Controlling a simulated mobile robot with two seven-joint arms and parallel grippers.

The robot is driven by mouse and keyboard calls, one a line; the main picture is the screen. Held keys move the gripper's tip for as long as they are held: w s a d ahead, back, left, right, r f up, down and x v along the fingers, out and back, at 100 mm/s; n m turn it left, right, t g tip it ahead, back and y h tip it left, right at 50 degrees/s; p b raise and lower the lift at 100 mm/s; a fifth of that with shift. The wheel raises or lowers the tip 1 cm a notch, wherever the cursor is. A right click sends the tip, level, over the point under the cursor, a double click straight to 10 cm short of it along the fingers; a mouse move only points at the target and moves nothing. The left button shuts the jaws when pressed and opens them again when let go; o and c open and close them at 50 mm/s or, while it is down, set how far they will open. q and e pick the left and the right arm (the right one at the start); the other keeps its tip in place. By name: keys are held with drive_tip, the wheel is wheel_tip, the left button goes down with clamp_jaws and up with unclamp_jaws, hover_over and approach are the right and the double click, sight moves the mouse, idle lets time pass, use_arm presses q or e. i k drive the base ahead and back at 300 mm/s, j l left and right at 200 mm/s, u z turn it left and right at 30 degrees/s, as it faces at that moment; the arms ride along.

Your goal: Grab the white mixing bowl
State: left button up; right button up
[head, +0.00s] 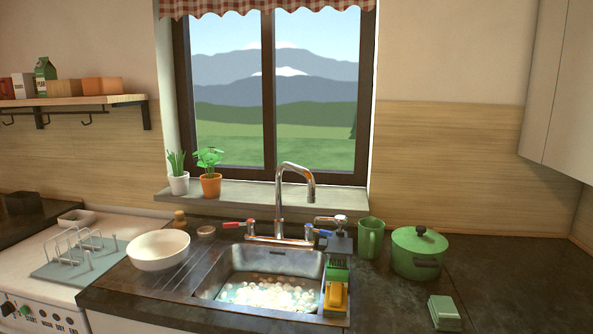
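The white mixing bowl (159,250) stands upright and looks empty in the head view. It sits on the ridged drainer (190,275) of the dark counter, just left of the sink. Nothing covers it and nothing touches it from above. Neither of my grippers shows in this view, so how they stand relative to the bowl cannot be seen.
The metal sink (262,278) holds suds, with a tall faucet (298,180) behind it. A dish rack (80,250) stands left of the bowl. A green pot (417,252) and green mug (370,238) stand right of the sink. The far right counter is clear.

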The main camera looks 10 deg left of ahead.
sight(159, 251)
drive_tip(key=u, duration=1.25)
